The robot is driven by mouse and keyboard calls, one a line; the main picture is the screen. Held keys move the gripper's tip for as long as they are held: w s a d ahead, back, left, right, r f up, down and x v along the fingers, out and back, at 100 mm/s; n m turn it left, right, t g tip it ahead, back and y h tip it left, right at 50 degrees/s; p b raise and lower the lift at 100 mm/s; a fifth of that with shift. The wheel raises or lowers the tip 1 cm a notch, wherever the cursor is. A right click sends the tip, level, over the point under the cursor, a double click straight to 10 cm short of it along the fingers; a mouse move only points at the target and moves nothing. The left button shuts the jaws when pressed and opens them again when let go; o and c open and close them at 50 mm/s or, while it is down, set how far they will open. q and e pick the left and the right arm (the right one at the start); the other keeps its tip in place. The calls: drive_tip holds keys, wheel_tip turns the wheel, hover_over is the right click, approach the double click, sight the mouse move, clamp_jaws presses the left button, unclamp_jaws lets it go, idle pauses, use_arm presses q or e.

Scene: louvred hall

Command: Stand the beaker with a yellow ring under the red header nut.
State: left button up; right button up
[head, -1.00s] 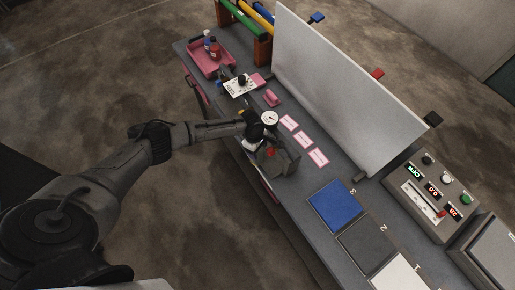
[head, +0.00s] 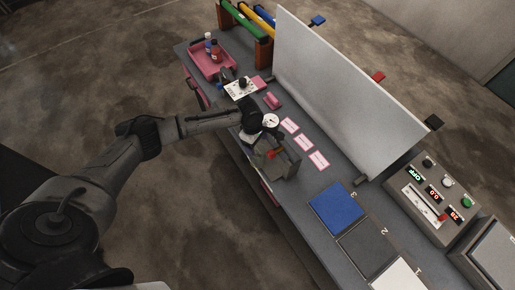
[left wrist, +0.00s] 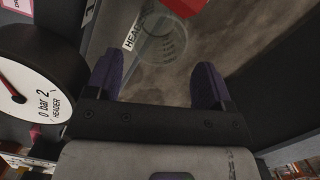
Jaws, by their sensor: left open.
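The red header nut (head: 272,154) shows at the grey header block on the bench's near edge; in the left wrist view a red part (left wrist: 188,6) shows at the top edge. A clear, ribbed glass vessel (left wrist: 163,42) shows there just below the red part, beside a HEADER label. It may be the beaker, but I see no yellow ring on it. My left gripper (left wrist: 156,82) is open, its purple fingertips apart, with the vessel beyond the gap. In the head view my left gripper (head: 248,138) is mostly hidden by its wrist, beside the header block.
A pressure gauge (left wrist: 35,90) stands close to the left finger. A pink tray (head: 211,66) with bottles lies at the far end. A tall white panel (head: 345,95) runs along the bench's back. A control box (head: 432,196) and blue mat (head: 336,207) lie nearer.

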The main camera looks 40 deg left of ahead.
use_arm(q)
drive_tip(key=shift+a+r, duration=0.2)
drive_tip(key=shift+r, duration=1.15)
drive_tip(key=shift+a+r, duration=0.2)
drive_tip(key=shift+r, duration=1.15)
